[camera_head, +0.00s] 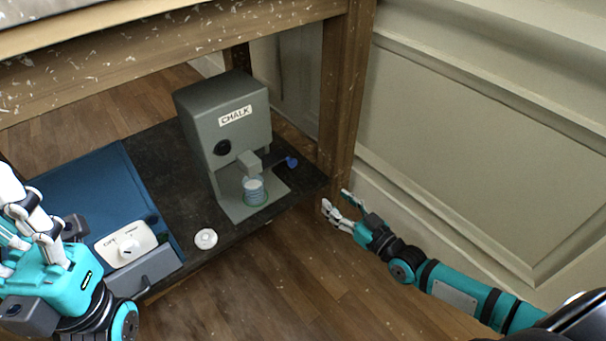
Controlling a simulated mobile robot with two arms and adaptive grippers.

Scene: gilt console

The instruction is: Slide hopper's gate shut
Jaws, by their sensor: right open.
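The hopper (222,105), a grey box labelled CHALK, stands on the dark lower shelf. Its spout (249,162) points down over a clear cup (255,197) with pale content, which stands on the hopper's foot. The gate's blue handle (291,162) sticks out to the right of the spout. My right gripper (336,207) is open and empty, to the right of and nearer than the handle, apart from it, just off the shelf's corner. My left gripper (27,220) is at the left edge over the blue box; its jaw opening is not clear.
A blue box (88,188) with a white dial panel (124,246) sits left on the shelf (165,165). A small white round piece (206,239) lies by the front edge. A wooden leg (345,100) and panelled wall (470,130) bound the right side.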

